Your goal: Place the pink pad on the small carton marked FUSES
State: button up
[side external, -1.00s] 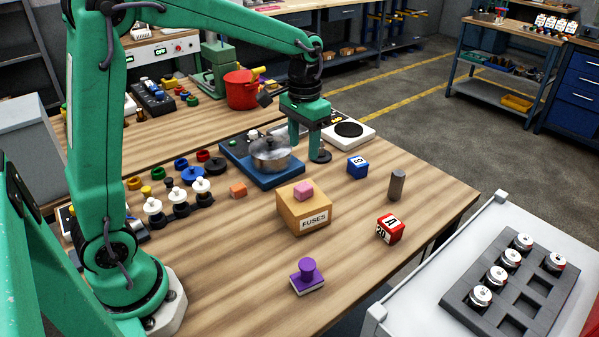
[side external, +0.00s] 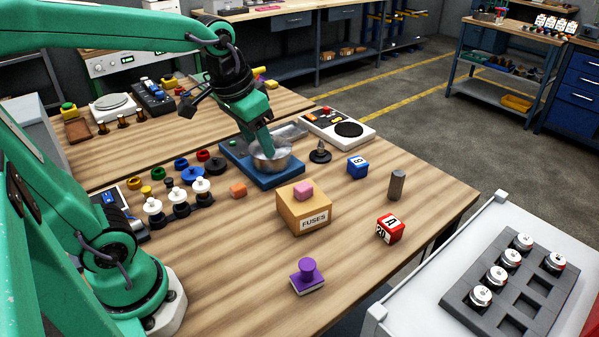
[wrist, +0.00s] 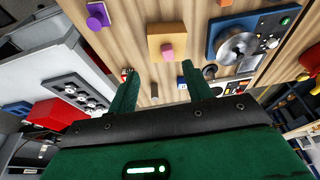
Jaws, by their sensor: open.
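The pink pad (side external: 303,189) lies on top of the small tan carton (side external: 290,213) marked FUSES, in the middle of the bench. In the wrist view the pink pad (wrist: 167,52) shows on the carton (wrist: 154,32), toward its lower right part in the picture. My gripper (side external: 268,149) is in front of or over the round metal part on the blue base, behind and left of the carton; its height is hard to tell. In the wrist view my gripper's fingers (wrist: 158,70) are spread apart with nothing between them. The pad is apart from my gripper.
A blue base with a round metal part (side external: 271,165) stands behind the carton. An orange block (side external: 238,191), a purple-knobbed stamp (side external: 308,275), a red block (side external: 390,229), a grey cylinder (side external: 397,185) and a blue block (side external: 357,166) stand around it. Bare bench lies between them.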

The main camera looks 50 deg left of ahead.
jog(key=s+f+t, duration=0.1)
jog(key=s+t, duration=0.1)
jog(key=s, duration=0.5)
jog(key=shift+s+d, duration=0.2)
